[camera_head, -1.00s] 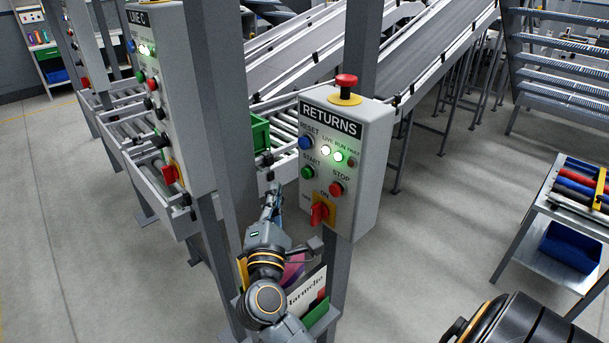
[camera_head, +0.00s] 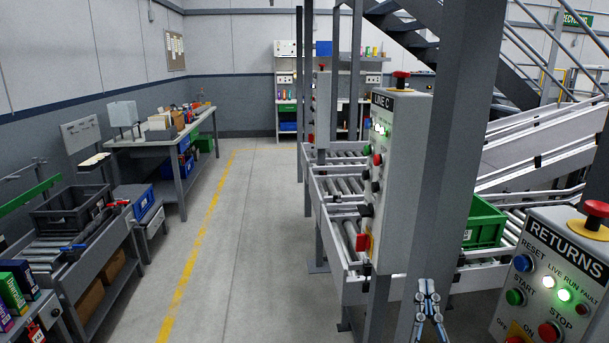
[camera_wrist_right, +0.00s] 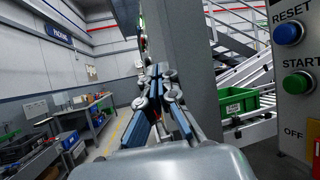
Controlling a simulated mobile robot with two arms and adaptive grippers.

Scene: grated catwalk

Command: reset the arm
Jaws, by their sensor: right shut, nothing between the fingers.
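My right gripper (camera_head: 428,296) shows at the bottom of the head view, in front of a grey post and left of the RETURNS panel (camera_head: 565,262). It is shut and empty, its fingertips together. In the right wrist view the gripper (camera_wrist_right: 154,75) points towards the grey post, and the RETURNS panel's edge (camera_wrist_right: 297,85) stands to its right, apart from it. That panel has a blue RESET button (camera_head: 523,263), a green START button and a red STOP button. The rest of my right arm is out of the head view. My left gripper is not in view.
The LINE C panel (camera_head: 396,180) stands behind the grey post (camera_head: 451,150). A green crate (camera_head: 484,222) sits on the roller conveyor. A floor aisle with a yellow line (camera_head: 197,250) is clear on the left, beside a workbench (camera_head: 165,140) and a cart with a black crate (camera_head: 70,212).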

